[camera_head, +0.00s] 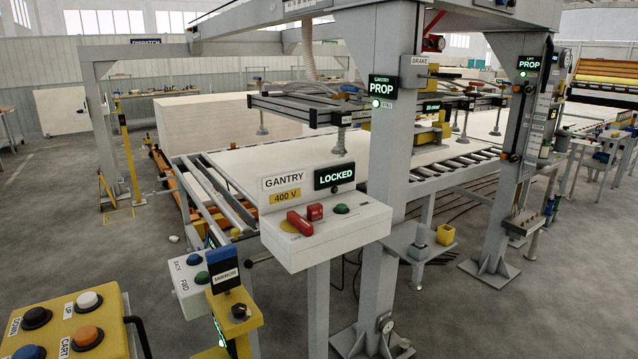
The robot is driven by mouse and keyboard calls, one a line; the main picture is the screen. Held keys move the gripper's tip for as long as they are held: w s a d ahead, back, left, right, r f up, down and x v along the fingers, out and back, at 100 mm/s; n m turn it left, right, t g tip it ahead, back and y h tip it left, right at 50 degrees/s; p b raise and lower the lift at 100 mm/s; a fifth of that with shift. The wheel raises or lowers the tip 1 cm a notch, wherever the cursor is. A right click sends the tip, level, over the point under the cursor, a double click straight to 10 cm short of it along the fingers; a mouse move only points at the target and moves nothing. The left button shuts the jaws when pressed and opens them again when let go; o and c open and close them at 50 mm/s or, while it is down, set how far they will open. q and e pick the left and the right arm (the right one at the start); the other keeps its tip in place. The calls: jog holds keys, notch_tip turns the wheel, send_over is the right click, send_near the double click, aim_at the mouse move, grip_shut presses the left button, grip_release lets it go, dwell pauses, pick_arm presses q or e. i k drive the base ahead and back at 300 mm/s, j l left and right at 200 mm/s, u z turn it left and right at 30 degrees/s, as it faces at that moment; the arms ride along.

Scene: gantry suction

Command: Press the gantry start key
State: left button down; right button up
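The gantry control box (340,240) is a pale box on a post in the middle of the view, with a "GANTRY" sign, a yellow "400 V" label and a lit display (334,175) reading "LOCKED". On its sloped top are a red rotary handle (299,223), a small red block or button (315,211) and a round green button (341,209). I cannot read which of these is marked as the start key. Neither of my grippers is in view, and nothing touches the box.
A yellow panel (62,325) with several buttons stands at the lower left. A small "BACK/FWD" box (196,284) and a yellow "MIRROR" post (233,312) stand left of the control box. Gantry columns (392,130) and a roller table with a pale board (265,165) stand behind.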

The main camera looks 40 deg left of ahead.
aim_at(342, 207)
jog(key=i+l+u, duration=0.75)
jog(key=i, duration=0.2)
